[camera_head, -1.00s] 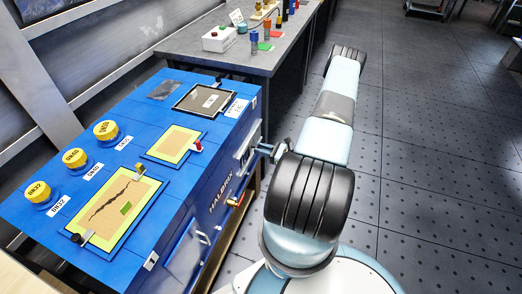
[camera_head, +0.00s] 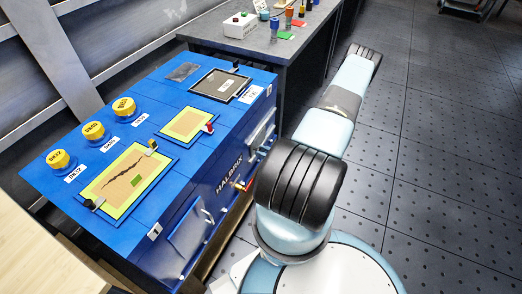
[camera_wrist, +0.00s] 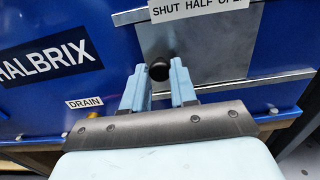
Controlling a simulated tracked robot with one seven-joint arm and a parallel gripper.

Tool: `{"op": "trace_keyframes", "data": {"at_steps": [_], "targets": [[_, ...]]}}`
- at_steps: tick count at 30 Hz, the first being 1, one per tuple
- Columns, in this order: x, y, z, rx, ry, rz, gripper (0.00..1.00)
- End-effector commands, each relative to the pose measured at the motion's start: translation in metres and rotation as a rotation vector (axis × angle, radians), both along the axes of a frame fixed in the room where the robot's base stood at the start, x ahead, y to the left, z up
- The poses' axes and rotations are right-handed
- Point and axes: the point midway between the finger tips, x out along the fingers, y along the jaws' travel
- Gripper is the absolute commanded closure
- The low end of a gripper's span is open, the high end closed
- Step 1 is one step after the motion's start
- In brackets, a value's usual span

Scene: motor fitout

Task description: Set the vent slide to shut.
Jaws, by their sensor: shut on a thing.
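In the wrist view my gripper (camera_wrist: 159,84) is shut on a round black knob (camera_wrist: 159,70), the knob of the vent slide, with one finger on each side. The knob stands in front of a bare metal plate (camera_wrist: 215,55) on the blue front panel. A label (camera_wrist: 198,8) above the plate reads "SHUT HALF OPE", its end cut off. The knob appears below the "SHUT" end of the label. In the head view the plate (camera_head: 263,130) shows at the right end of the cabinet front; my arm hides most of the gripper there.
The blue cabinet (camera_head: 170,210) carries yellow knobs (camera_head: 93,131) and framed panels on top. A yellow-tipped drain fitting (camera_wrist: 93,115) with a "DRAIN" label (camera_wrist: 85,102) is left of my gripper. A grey bench (camera_head: 270,45) stands behind. The floor (camera_head: 440,150) at right is clear.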

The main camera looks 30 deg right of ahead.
Motion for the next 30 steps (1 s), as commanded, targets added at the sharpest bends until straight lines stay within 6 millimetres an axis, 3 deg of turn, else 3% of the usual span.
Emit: {"op": "trace_keyframes", "data": {"at_steps": [9, 10, 17, 26, 30], "targets": [[-0.003, 0.005, -0.001, 0.004, 0.006, 0.005, 1.0], [-0.003, 0.005, -0.001, 0.004, 0.006, 0.005, 0.7], [-0.003, 0.002, -0.001, 0.003, 0.004, 0.0, 0.49], [-0.005, -0.001, -0.001, 0.002, 0.003, -0.003, 0.49], [-0.016, -0.008, -0.001, 0.001, 0.003, -0.005, 0.49]]}}
